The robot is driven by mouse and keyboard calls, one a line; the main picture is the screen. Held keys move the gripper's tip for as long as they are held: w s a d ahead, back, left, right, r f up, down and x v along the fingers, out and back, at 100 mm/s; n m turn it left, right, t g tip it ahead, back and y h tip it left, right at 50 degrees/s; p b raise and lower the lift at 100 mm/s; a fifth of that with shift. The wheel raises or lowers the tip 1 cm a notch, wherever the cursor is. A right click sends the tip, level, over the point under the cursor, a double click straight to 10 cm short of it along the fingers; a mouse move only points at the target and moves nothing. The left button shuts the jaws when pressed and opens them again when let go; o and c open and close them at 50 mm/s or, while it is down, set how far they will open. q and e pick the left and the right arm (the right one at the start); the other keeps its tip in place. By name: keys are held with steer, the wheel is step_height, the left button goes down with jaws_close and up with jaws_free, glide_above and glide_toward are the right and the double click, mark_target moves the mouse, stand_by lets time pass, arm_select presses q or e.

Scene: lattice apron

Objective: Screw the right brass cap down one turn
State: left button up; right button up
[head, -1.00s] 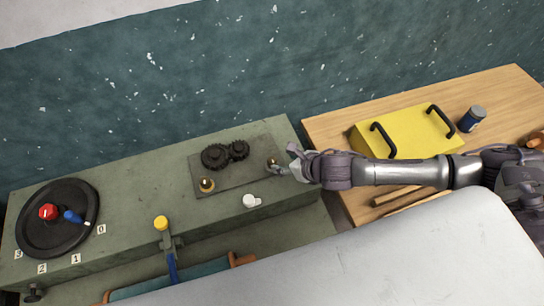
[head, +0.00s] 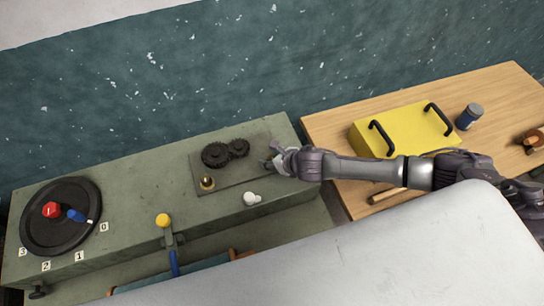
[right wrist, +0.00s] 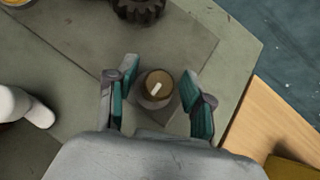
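The right brass cap (right wrist: 157,86) is round with a white mark on top and sits on a plate. In the right wrist view, my open right gripper (right wrist: 161,80) has one finger on each side of it, with visible gaps. In the head view my right gripper (head: 269,160) is over the right end of the plate and hides this cap. The left brass cap (head: 207,181) stands on the front left part of the grey plate (head: 233,177). My left gripper is not in view.
Two dark gears (head: 215,155) are on the plate, behind the left cap. A white knob (head: 252,198) is at the bench's front edge. A yellow box with black handles (head: 405,130) is on the wooden table to the right. A dark dial (head: 60,230) lies at left.

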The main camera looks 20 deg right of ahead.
jaws_close()
steer(key=shift+a+m+h, duration=0.1)
steer(key=shift+m+h, duration=0.3)
